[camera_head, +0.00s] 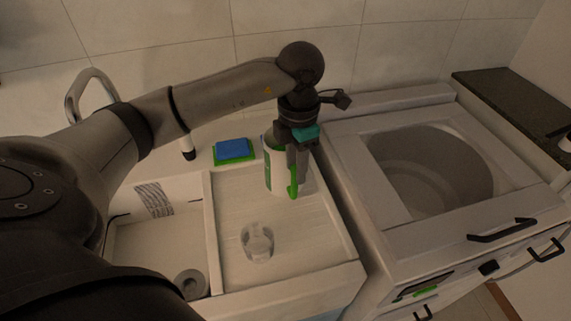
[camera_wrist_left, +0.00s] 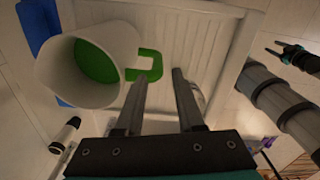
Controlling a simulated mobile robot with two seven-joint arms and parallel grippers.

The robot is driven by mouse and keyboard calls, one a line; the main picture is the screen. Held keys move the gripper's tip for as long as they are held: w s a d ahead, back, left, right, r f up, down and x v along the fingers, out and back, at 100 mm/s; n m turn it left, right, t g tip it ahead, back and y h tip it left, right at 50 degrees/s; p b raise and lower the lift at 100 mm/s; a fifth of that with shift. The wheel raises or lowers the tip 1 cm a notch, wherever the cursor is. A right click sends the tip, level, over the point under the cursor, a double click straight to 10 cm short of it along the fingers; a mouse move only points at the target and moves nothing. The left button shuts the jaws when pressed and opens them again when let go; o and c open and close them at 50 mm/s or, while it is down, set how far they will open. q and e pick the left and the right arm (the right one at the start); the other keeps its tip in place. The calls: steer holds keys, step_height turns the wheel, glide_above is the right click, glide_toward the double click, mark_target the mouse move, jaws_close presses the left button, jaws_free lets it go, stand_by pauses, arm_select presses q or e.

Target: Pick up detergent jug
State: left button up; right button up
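The detergent jug (camera_head: 269,172) is white with a green handle and stands upright on the ribbed drainboard in the head view. My left gripper (camera_head: 300,165) is pointed down at the jug's right side, close to the green handle. In the left wrist view the jug (camera_wrist_left: 65,75) is at upper left, its green handle (camera_wrist_left: 149,66) just beyond the fingertips. My left gripper (camera_wrist_left: 160,76) is open there, with nothing visible between its fingers. What seems to be my right gripper (camera_wrist_left: 290,53) shows small at the right edge; its opening is unclear.
A blue and green sponge (camera_head: 232,150) lies behind the jug to the left. A clear glass (camera_head: 257,242) stands in front on the drainboard. The sink (camera_head: 140,245) with its faucet (camera_head: 88,92) is left; a top-loading washer (camera_head: 345,165) is right.

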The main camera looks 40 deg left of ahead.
mark_target(295, 186)
arm_select(q)
steer(key=shift+f, duration=1.1)
step_height(295, 186, down, 5)
steer(key=shift+w+a+r, duration=0.1)
steer(key=shift+a, duration=0.05)
arm_select(e)
steer(key=shift+w+a, duration=0.1)
steer(key=shift+w, duration=0.95)
arm_select(q)
steer(key=shift+c, duration=0.2)
jaws_close()
arm_select(e)
steer(key=shift+s+f, duration=0.1)
steer(key=shift+s, duration=0.1)
arm_select(q)
steer(key=shift+w, duration=0.1)
